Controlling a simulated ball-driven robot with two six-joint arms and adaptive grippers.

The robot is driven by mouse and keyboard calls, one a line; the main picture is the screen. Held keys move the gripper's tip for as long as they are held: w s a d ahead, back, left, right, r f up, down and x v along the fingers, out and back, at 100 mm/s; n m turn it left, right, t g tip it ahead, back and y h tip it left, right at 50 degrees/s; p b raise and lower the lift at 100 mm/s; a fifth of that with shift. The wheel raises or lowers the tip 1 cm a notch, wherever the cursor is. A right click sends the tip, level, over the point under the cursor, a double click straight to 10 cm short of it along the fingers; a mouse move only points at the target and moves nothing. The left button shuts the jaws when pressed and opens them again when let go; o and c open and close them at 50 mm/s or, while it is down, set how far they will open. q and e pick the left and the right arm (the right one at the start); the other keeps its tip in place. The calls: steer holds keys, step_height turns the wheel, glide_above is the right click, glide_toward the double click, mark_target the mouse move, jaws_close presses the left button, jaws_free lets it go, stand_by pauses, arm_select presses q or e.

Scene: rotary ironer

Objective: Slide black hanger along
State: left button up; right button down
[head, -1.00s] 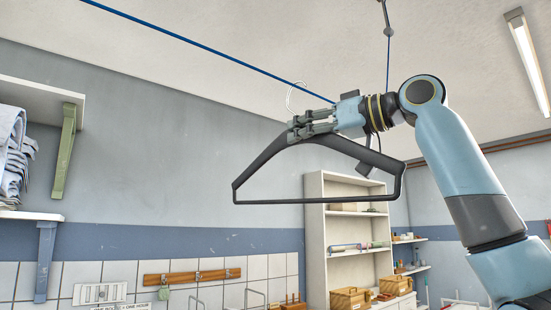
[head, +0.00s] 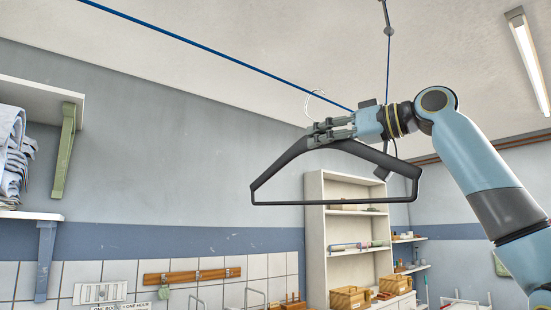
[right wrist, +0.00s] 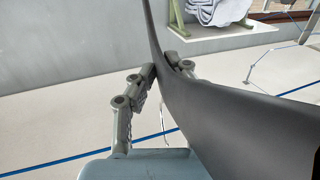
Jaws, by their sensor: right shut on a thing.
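The black hanger (head: 290,155) hangs in the upper middle of the head view, its pale wire hook (head: 309,101) up at the blue line (head: 215,52). I cannot tell whether the hook touches the line. My right gripper (head: 316,133) is shut on the top of the hanger, just below the hook. In the right wrist view the hanger (right wrist: 225,115) runs between the fingers (right wrist: 163,68), one on each side of it. My left gripper is not in view.
The blue line slopes down from upper left toward my right gripper. A white shelf unit (head: 313,240) stands behind and below the hanger. A wall shelf (head: 40,98) with folded cloth is at the left. Space left of the hanger is clear.

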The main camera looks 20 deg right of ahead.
steer(key=shift+w+d, duration=0.1)
steer(key=shift+d, duration=0.25)
steer(key=shift+w+d+p, duration=0.1)
steer(key=shift+w+d, duration=0.25)
steer(key=shift+d, duration=0.6)
steer(key=shift+w+d+p, duration=0.15)
steer(key=shift+w+d, duration=0.2)
steer(key=shift+d, duration=0.55)
steer(key=shift+w+d+p, duration=0.1)
steer(key=shift+w+d, duration=0.25)
steer(key=shift+d, duration=0.6)
steer(key=shift+w+d+p, duration=0.2)
steer(key=shift+w+d, duration=0.15)
steer(key=shift+d, duration=0.6)
steer(key=shift+w+d+p, duration=0.25)
steer(key=shift+w+d, duration=0.05)
steer(key=shift+d, duration=0.6)
steer(key=shift+w+d+p, duration=0.2)
steer(key=shift+w+d, duration=0.15)
steer(key=shift+d, duration=0.6)
